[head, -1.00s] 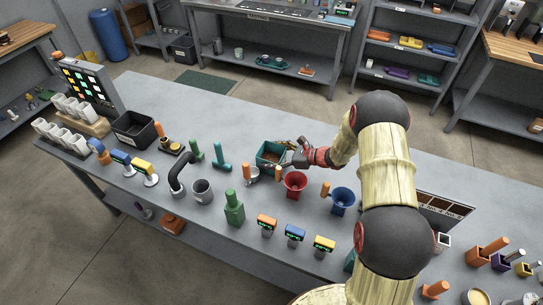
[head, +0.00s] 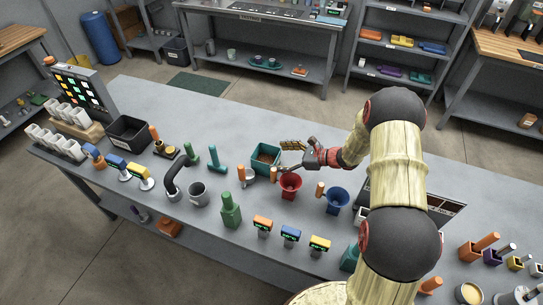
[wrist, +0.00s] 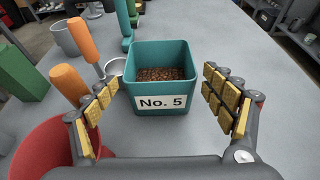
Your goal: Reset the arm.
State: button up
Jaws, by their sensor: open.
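My gripper (head: 292,157) is over the bench near the teal bin. In the wrist view its two padded fingers (wrist: 165,108) are spread wide apart with nothing between them but the view of the bin beyond. The teal bin (wrist: 158,53) is labelled "No. 5" and holds brown beans (wrist: 160,74). It stands upright on the bench, and it also shows in the head view (head: 265,157), just left of my fingers.
A red funnel-topped cup (head: 290,184) and a blue one (head: 338,197) stand close to my gripper. Several small displays (head: 291,233) line the front. The bench behind the bin (head: 235,115) is clear.

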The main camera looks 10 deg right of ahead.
jog(key=shift+s+d+r, duration=0.2)
jog(key=shift+s+d, duration=0.15)
jog(key=shift+d, duration=0.1)
